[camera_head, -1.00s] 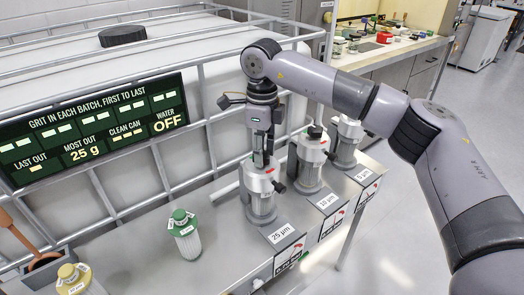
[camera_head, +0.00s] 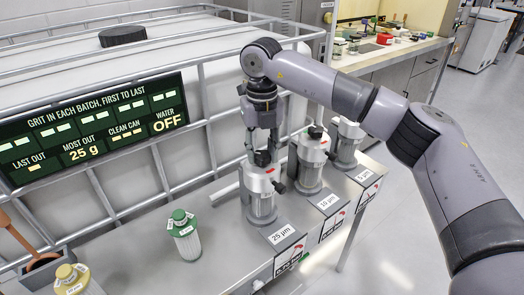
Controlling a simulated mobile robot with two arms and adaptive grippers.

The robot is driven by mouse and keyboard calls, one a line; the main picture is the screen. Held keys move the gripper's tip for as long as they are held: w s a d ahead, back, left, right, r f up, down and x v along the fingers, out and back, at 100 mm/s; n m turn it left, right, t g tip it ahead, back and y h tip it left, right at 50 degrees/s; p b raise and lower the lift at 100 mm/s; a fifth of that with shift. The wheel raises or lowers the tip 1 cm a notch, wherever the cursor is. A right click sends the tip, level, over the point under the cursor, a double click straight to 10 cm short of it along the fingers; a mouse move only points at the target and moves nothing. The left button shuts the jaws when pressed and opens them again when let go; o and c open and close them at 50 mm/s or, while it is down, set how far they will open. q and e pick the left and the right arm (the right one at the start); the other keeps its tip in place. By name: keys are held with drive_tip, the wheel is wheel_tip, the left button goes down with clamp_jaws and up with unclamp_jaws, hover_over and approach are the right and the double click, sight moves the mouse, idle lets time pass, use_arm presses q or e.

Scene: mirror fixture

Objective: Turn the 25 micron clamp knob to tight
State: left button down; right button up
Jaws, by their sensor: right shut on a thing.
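The 25 micron filter housing (camera_head: 262,207) is a grey can with a pale lid, standing upright on the steel bench behind the "25 µm" label (camera_head: 282,235). My right gripper (camera_head: 262,153) points straight down over it, one finger on each side of the dark clamp knob (camera_head: 262,158) on its lid. It is shut on this knob, which the fingers partly hide. I cannot read the knob's setting. A small black side handle (camera_head: 280,187) sticks out at the lid's right. My left gripper is not in view.
The 10 micron housing (camera_head: 310,177) and 5 micron housing (camera_head: 347,150) stand close on the right. A green-capped filter (camera_head: 184,236) and a yellow-capped one (camera_head: 72,280) stand at the left. A sign (camera_head: 95,130) reads water OFF. A caged white tank (camera_head: 150,60) stands behind.

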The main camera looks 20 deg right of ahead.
sight(262, 154)
drive_tip(key=m, duration=0.6)
drive_tip(key=shift+m, duration=0.3)
idle(0.4)
drive_tip(key=o, duration=1.2)
drive_tip(key=shift+c, duration=0.2)
drive_tip(key=shift+r, duration=0.15)
wheel_tip(262, 154, up, 12)
drive_tip(key=shift+f, duration=0.2)
